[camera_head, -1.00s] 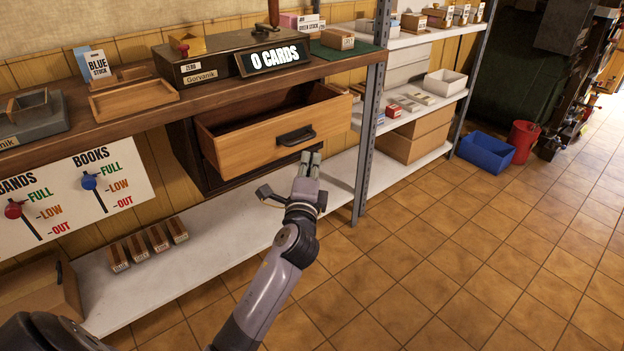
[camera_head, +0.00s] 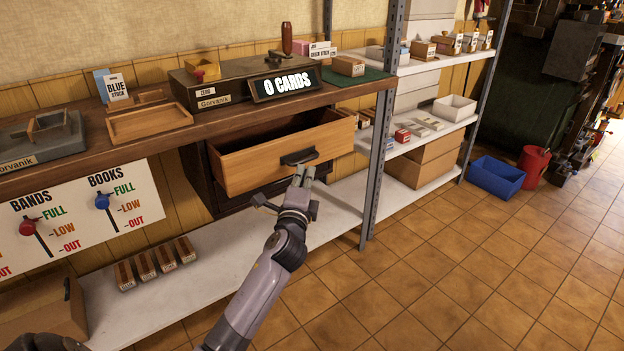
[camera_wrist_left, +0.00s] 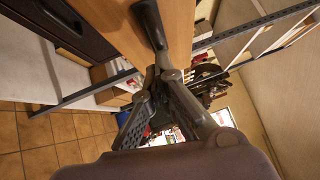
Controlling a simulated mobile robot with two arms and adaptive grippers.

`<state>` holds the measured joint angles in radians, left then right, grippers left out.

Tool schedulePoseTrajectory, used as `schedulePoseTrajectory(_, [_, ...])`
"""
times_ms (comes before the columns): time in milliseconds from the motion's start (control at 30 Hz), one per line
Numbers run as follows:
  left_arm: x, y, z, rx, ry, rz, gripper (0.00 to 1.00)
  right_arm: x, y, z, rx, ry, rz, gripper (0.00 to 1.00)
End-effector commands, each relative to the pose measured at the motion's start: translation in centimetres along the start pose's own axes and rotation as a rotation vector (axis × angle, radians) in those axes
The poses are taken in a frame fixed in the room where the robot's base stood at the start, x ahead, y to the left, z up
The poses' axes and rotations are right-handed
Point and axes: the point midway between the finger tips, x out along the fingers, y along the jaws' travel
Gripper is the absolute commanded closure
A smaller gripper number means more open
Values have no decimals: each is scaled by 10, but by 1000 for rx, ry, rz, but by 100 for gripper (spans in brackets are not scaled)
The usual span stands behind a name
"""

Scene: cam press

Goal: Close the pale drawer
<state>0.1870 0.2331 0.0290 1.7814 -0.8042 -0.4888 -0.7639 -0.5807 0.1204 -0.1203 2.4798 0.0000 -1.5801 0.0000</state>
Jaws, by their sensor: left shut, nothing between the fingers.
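The pale wooden drawer (camera_head: 260,167) sticks out open below the workbench top, with a dark handle (camera_head: 299,157) on its front. Its inside looks dark and empty where I can see it. My left gripper (camera_head: 303,170) is shut and empty, its fingertips at the drawer front just below the handle. In the left wrist view the fingers (camera_wrist_left: 175,80) are close to the handle (camera_wrist_left: 150,25) and the pale front (camera_wrist_left: 112,25); I cannot tell whether they touch. My right gripper is not in view.
A dark cabinet front (camera_head: 240,200) lies below the drawer. A metal shelf post (camera_head: 378,150) stands close to its right. A white lower shelf (camera_head: 215,280) runs underneath, with several small boxes (camera_head: 155,262).

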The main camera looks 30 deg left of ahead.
Motion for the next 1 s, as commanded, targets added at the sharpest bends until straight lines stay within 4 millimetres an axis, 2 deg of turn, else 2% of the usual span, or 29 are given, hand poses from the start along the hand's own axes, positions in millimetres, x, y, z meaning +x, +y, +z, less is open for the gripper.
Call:
schedulePoseTrajectory(33, [9,0,10,3,-6,1,100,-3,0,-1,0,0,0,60])
schedulePoseTrajectory(200, [36,7,36,3,-6,0,100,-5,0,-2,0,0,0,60])
schedulePoseTrajectory(500, [71,17,70,2,-5,-1,100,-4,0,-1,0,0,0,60])
schedulePoseTrajectory(667, [80,20,79,0,-4,0,100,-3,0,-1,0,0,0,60])
schedulePoseTrajectory(1000, [79,21,77,-1,-2,0,100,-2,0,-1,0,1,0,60])
